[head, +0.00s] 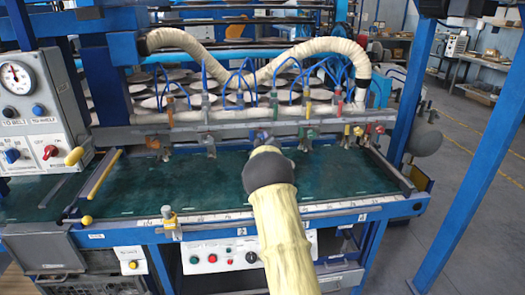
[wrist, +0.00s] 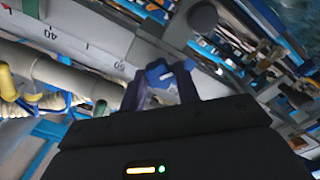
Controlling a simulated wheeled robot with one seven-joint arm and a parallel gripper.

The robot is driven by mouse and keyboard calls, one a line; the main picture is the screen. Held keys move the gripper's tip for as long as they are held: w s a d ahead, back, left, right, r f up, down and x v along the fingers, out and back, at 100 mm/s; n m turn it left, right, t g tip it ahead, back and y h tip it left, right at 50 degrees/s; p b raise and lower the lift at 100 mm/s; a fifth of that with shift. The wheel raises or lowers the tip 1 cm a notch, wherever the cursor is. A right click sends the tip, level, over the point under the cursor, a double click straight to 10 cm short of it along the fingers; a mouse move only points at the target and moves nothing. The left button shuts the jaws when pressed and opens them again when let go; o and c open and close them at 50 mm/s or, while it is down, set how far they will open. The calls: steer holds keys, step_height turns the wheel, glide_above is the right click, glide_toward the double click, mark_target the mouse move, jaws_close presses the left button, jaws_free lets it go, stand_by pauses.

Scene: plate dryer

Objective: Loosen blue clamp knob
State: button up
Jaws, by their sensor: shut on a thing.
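The blue clamp knob (wrist: 158,73) shows in the wrist view between the two dark fingers of my gripper (wrist: 161,84). The fingers are closed on it from both sides. The knob sits close to a pale scale rail (wrist: 95,48) with printed numbers. In the head view my gripper (head: 262,139) reaches the long grey rail (head: 330,127) behind the green bed, near its middle. My sleeved arm and dark wrist hide most of the gripper and the knob there.
Colored valves and blue hoses line the rail, with a yellow-handled one (head: 346,130) to the right. A control panel (head: 40,105) with a gauge stands at left. The green bed (head: 150,185) is largely clear. A blue post (head: 480,150) stands at right.

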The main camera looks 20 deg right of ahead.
steer(key=n+b, duration=0.3)
steer(key=b, duration=0.1)
steer(key=shift+f+n, duration=0.3)
steer(key=shift+n, duration=0.1)
steer(key=n+b, duration=0.3)
steer(key=b, duration=0.1)
steer(key=shift+n, duration=0.3)
steer(key=n+b, duration=0.2)
steer(key=shift+n, duration=0.3)
steer(key=shift+r+n+b, duration=0.2)
steer(key=shift+n+b, duration=1.05)
steer(key=shift+n, duration=0.05)
steer(key=o, duration=1)
steer(key=shift+c, duration=0.2)
steer(key=shift+s, duration=0.1)
